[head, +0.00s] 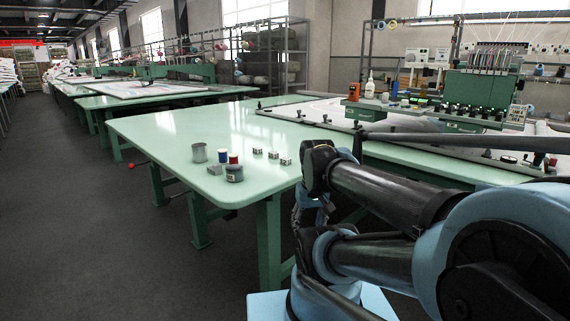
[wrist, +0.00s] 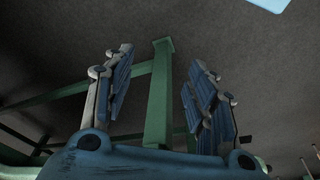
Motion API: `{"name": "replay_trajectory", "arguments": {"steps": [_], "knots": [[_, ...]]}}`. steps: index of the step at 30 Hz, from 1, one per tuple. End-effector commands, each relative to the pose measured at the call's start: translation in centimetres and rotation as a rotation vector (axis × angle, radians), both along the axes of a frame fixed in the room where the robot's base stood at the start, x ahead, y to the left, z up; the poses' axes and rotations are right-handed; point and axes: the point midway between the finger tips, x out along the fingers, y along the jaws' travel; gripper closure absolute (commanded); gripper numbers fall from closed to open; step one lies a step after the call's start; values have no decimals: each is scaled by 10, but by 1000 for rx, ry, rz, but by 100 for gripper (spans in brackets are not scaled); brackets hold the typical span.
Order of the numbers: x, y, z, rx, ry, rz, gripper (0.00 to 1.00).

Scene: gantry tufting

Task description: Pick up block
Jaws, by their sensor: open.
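Three small pale blocks stand apart from one another on the green table (head: 160,135) near its front corner: one block (head: 257,151) at the left, one block (head: 273,154) in the middle and one block (head: 286,160) nearest my arm. My gripper (wrist: 155,90) is open and empty in the wrist view, with its blue-padded fingers well apart. It points at green table legs and the dark floor, and no block shows there. In the head view, my folded arm stands at the right, in front of the table edge, and the fingertips cannot be made out clearly.
Left of the blocks stand a grey can (head: 199,153), a small blue-white spool (head: 222,155), a red spool (head: 233,158) and a dark jar (head: 234,173). A green embroidery machine (head: 480,95) and frame lie at the right.

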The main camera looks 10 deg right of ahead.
Motion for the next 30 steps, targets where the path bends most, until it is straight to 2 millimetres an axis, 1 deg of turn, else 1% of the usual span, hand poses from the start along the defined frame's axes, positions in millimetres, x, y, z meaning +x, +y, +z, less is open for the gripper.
{"name": "replay_trajectory", "arguments": {"steps": [1, 5, 8, 9, 11, 15, 20, 21, 23, 30], "knots": [[9, 1, 11, 4, -1, 13, 48], [39, 0, 43, 15, -7, 78, 48], [67, 1, 70, 26, -16, 135, 48], [79, 1, 80, 29, -19, 158, 48], [96, 1, 95, 34, -25, 192, 48], [140, -1, 126, 46, -43, 272, 48], [191, -6, 158, 59, -67, 361, 48], [205, -8, 165, 61, -73, 384, 48], [225, -11, 175, 65, -84, 416, 48], [306, -28, 207, 73, -131, 546, 48]]}}
